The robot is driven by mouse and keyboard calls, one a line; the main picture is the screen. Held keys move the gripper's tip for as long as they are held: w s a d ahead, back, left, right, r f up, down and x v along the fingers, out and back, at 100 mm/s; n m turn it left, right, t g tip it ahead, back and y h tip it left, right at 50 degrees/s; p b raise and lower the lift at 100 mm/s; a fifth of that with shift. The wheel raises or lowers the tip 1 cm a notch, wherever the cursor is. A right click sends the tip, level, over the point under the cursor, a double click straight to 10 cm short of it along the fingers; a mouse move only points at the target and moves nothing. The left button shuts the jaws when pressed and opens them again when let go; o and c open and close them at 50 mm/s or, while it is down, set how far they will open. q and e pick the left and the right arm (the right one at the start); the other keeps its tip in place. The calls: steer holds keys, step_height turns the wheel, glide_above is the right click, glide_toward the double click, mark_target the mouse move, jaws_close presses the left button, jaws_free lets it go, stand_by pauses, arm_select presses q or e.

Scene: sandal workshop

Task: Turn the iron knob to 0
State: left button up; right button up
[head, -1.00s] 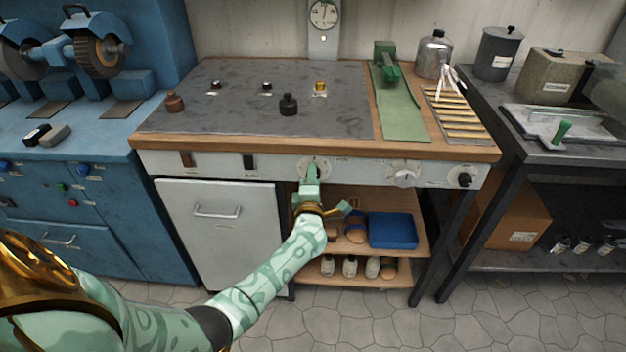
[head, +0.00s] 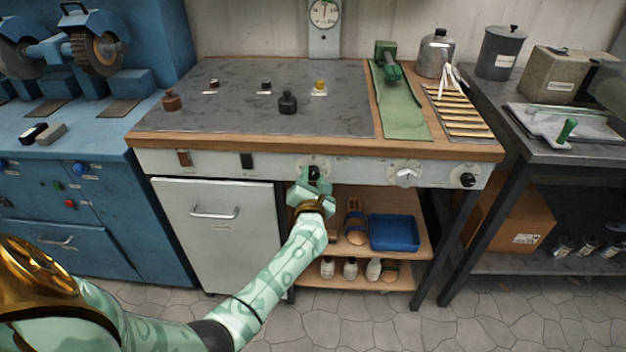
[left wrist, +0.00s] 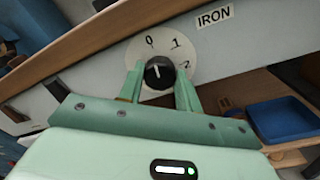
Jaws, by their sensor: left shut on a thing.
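The iron knob (head: 314,172) is a black round knob on the bench's white front panel. In the left wrist view the knob (left wrist: 159,72) sits on a white round dial marked 0, 1 and 2, beside a label reading IRON. Its short white line appears to point up, close to the 0. My left gripper (head: 310,180) is at the knob, and its green fingers (left wrist: 161,84) stand one on each side, shut on it. My right gripper is not in view.
A white knob (head: 404,175) and another black knob (head: 468,180) are farther right on the panel. The wooden bench edge (head: 330,146) runs just above.

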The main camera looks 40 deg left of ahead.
arm_select(q)
steer(key=shift+f+n, duration=0.2)
steer(key=shift+n, duration=0.6)
steer(key=o, duration=1)
steer(key=shift+r, duration=0.1)
steer(key=p+v, duration=0.3)
steer(key=v, duration=1.3)
steer(key=shift+s, duration=0.2)
steer(key=shift+d, duration=0.1)
